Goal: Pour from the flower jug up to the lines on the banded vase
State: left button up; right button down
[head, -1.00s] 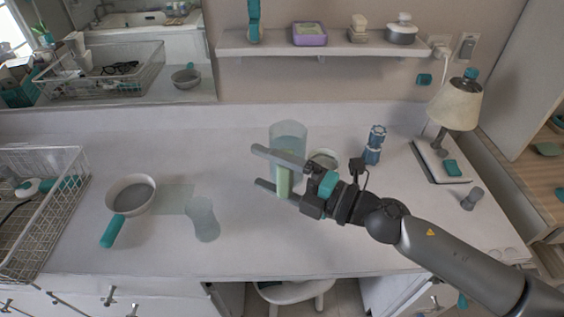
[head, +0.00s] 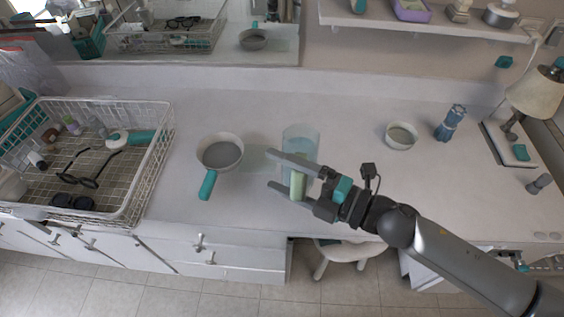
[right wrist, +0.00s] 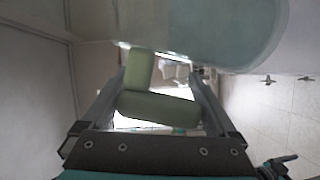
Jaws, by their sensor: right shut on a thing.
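The see-through bluish jug (head: 301,140) hangs in the middle of the head view, with its pale green handle (head: 297,185) toward me. I cannot make out a flower on it. My right gripper (head: 271,169) is shut on this handle, one finger on each side. In the right wrist view the green handle (right wrist: 155,108) lies between the fingers, and the jug's clear body (right wrist: 210,30) fills the top. The jug looks roughly upright. I cannot pick out the banded vase now; the jug and gripper may cover it. My left gripper is out of view.
A grey pan (head: 220,152) with a teal handle sits left of the jug. A wire basket (head: 150,180) with glasses and small items stands at far left. A round bowl (head: 401,135), a blue pepper-mill-like item (head: 450,122) and a lamp (head: 535,95) are at right.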

pick_arm(q)
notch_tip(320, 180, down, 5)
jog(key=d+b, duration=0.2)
jog(key=b, duration=0.3)
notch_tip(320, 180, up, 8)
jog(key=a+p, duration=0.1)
jog(key=p, duration=0.7)
pick_arm(e)
jog(key=shift+d+f+m+g+h, duration=0.1)
jog(key=shift+f+m+g+h, duration=0.35)
jog(key=shift+m, duration=0.65)
jog(key=shift+f, duration=0.1)
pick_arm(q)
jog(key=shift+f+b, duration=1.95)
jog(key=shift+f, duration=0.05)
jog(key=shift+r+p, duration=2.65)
pick_arm(e)
jog(key=shift+w+f+m+g+h, duration=0.1)
jog(key=shift+f+m+g+h, duration=0.3)
jog(key=shift+f, duration=0.95)
jog(key=shift+w+f+m+g+y, duration=0.15)
jog(key=shift+f+m, duration=0.45)
jog(key=shift+f, duration=0.7)
